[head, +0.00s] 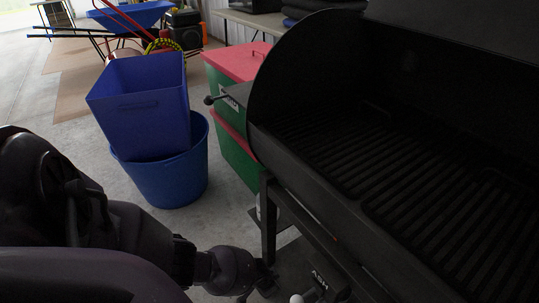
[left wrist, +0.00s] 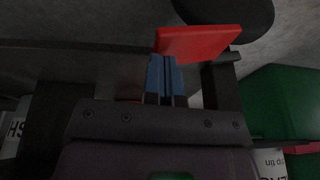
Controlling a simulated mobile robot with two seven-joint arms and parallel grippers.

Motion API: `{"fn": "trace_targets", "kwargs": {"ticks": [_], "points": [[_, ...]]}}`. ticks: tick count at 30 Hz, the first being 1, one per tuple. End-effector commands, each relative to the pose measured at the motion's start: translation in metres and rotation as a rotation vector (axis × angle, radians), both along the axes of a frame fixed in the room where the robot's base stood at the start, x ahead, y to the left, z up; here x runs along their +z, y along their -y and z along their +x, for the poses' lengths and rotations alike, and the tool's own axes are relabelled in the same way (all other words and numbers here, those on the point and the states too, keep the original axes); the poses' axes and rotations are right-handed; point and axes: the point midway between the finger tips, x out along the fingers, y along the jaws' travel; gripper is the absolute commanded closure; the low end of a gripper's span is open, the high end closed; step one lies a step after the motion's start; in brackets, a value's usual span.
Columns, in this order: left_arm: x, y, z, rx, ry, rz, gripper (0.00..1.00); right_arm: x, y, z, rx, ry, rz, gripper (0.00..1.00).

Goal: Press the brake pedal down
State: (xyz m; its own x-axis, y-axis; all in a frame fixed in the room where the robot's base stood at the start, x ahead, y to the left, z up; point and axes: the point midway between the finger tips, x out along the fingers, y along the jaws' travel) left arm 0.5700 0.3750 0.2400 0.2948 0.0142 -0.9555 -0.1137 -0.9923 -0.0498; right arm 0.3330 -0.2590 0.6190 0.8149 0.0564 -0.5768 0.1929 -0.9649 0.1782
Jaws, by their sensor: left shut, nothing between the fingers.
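The brake pedal (left wrist: 200,43) is a flat red plate beside a dark caster wheel (left wrist: 232,12) in the left wrist view. It is not seen in the head view. My left gripper (left wrist: 165,62) has its blue fingers shut together and empty. Their tips are right at the pedal's lower left edge in that view; I cannot tell whether they touch it. In the head view my left arm reaches low beside the grill's leg, with the wrist (head: 232,270) near the floor. My right gripper is not in view.
The black grill (head: 290,150) with its open lid fills the right side. A grill leg (head: 268,225) stands close to my wrist. Blue bins (head: 165,180) and green boxes with red lids (head: 238,62) stand behind. Bare concrete floor lies at the left.

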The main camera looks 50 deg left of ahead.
Motion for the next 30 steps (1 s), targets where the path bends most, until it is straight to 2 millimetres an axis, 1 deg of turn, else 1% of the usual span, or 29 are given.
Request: {"fn": "trace_targets", "kwargs": {"ticks": [4, 6, 10, 24, 26, 30], "points": [[-0.010, 0.007, -0.003, -0.002, -0.004, 0.036, 1.00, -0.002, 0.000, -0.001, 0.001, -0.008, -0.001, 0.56], [-0.025, 0.010, -0.009, -0.001, -0.012, 0.037, 1.00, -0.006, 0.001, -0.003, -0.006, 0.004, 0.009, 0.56], [-0.032, 0.012, -0.009, -0.003, -0.011, 0.038, 1.00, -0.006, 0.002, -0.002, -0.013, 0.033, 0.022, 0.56], [-0.030, 0.014, -0.004, -0.003, -0.002, 0.037, 1.00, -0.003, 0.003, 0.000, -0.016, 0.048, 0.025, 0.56], [-0.028, 0.014, -0.003, -0.003, 0.000, 0.037, 1.00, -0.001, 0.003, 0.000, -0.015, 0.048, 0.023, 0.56], [-0.013, 0.014, 0.001, -0.003, 0.006, 0.037, 1.00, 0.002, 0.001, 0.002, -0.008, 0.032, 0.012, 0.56]]}}
